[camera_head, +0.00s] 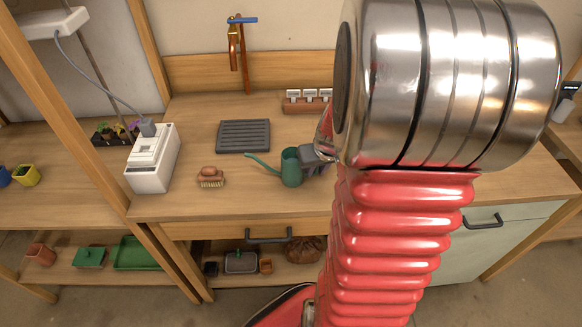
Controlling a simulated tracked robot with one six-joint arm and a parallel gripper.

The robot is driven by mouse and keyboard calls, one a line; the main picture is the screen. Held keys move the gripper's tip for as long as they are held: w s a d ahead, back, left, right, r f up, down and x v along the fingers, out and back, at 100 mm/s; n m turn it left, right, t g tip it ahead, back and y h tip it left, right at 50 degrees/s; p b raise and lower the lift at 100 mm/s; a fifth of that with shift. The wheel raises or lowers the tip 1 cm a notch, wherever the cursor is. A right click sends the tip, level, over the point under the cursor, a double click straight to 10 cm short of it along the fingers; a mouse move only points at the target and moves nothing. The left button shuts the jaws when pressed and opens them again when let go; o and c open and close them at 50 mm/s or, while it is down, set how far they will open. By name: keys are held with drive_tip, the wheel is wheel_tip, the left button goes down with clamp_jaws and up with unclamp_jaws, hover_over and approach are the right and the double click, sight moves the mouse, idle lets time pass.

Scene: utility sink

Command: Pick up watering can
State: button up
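The green watering can (291,169) stands upright on the wooden worktop, its thin spout pointing left. Its right side is partly covered by the dark grey end of my gripper (315,160), which is right beside it and looks close to touching. My large red and silver arm hides most of the gripper. I cannot see both fingertips, so I cannot tell whether they are open or closed on the can's handle.
A scrubbing brush (210,177) and a dark slatted mat (244,136) lie left of the can. A white box-shaped device (153,158) stands further left. A rack with white labels (306,101) and a copper tap (238,50) are at the back.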

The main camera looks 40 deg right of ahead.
drive_tip(key=shift+c, duration=0.6)
clamp_jaws()
drive_tip(key=shift+r, duration=0.25)
drive_tip(key=shift+r, duration=4.7)
